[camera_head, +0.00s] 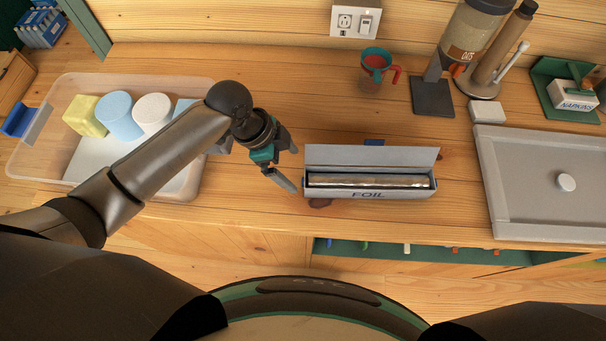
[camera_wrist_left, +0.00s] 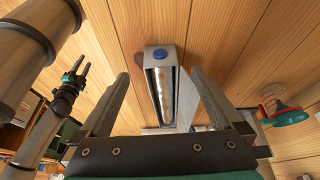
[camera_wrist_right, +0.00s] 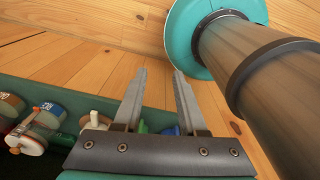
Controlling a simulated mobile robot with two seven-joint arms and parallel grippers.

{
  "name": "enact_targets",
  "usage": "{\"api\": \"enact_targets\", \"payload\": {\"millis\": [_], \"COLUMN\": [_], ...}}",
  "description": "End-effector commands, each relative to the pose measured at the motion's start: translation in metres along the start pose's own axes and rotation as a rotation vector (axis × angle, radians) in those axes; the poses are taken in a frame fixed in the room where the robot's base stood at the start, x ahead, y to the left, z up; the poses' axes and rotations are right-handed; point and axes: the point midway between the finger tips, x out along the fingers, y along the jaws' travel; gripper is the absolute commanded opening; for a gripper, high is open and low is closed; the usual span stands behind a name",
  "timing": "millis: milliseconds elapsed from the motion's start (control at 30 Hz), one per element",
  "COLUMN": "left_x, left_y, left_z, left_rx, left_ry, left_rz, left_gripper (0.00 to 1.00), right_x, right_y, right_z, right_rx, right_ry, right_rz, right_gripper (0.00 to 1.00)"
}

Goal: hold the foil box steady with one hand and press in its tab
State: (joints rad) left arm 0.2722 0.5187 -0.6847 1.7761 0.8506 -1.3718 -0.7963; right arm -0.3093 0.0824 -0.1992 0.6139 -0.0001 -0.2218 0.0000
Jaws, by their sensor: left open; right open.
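The foil box (camera_head: 370,194) lies on the wooden counter with its lid raised at the back and a silver roll inside. In the left wrist view the foil box (camera_wrist_left: 151,102) shows end-on, with a round blue tab (camera_wrist_left: 157,52) on the near end. That end is hidden in the head view. My left gripper (camera_head: 294,170) is open and empty, just left of the box, its fingers pointing toward that end and apart from it. My right gripper (camera_wrist_right: 159,70) is open and empty, low by the shelf under the counter, and out of the head view.
A clear bin (camera_head: 60,147) with several blocks and cylinders stands at the left, under my left arm. A red and teal measuring cup (camera_head: 375,62) and an oats dispenser (camera_head: 465,45) stand behind.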

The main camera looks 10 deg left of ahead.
Motion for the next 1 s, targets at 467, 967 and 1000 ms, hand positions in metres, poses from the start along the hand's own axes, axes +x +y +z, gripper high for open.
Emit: {"api": "enact_targets", "payload": {"millis": [467, 967, 1000], "left_x": [0.076, 0.084, 0.084], "left_y": [0.000, 0.000, 0.000], "left_z": [0.000, 0.000, 0.000], "left_rx": [-0.001, 0.000, 0.000], "left_ry": [0.000, 0.000, 0.000], "left_rz": [-0.001, -0.002, -0.002], "left_gripper": [1.00, 0.94, 0.90], "right_x": [0.008, 0.009, 0.009], "right_y": [-0.003, -0.003, -0.003], "right_z": [-0.012, -0.012, -0.012], "right_rx": [0.003, 0.001, 0.001], "right_ry": [0.021, 0.021, 0.021], "right_rz": [-0.004, -0.003, -0.003], "right_gripper": [0.41, 0.41, 0.41]}}
